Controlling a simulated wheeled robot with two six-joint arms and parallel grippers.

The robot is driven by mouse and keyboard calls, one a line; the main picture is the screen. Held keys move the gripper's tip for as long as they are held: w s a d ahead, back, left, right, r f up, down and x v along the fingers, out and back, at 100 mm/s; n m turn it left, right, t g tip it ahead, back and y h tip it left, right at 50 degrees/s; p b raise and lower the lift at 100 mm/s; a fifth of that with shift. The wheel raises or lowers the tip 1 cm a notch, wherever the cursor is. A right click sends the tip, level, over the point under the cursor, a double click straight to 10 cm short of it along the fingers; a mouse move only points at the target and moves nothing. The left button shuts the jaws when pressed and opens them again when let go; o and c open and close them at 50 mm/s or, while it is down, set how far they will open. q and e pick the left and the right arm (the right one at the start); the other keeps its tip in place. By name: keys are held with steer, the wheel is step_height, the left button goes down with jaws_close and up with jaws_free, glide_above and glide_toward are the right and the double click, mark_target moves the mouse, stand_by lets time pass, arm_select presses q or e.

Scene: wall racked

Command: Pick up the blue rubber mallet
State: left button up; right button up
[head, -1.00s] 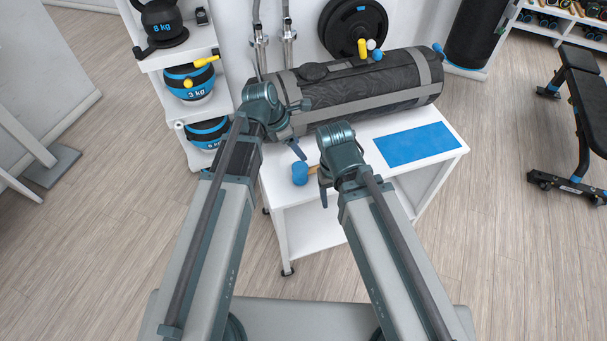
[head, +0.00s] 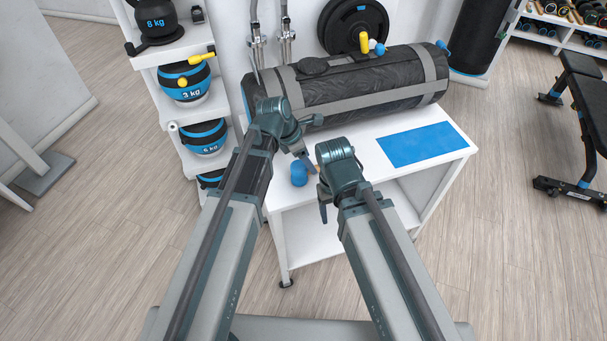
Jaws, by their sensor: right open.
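The blue rubber mallet (head: 299,174) lies on the white table (head: 345,157) near its front left edge. Its blue head shows, with a short piece of tan handle to the right; the rest is hidden behind my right gripper. My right gripper (head: 322,200) is open, just right of the mallet head, pointing down and empty as far as I see. My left gripper (head: 303,153) is above and behind the mallet head in the picture. Its fingers are small and partly hidden, so its opening is unclear.
A black and grey bag (head: 370,90) lies along the table's back. A blue mat (head: 420,144) covers the right side of the top. A white shelf (head: 150,58) with kettlebells and balls stands left. A weight bench (head: 580,120) is at right; the floor in front is clear.

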arm_select(q)
steer(key=b+x, duration=0.4)
steer(key=x, duration=0.1)
steer(key=shift+s+a+f+b, duration=0.1)
steer(key=shift+s+f+b, duration=0.15)
steer(key=shift+s+b, duration=0.15)
steer(key=shift+r, duration=0.15)
steer(key=shift+c, duration=0.3)
jaws_close()
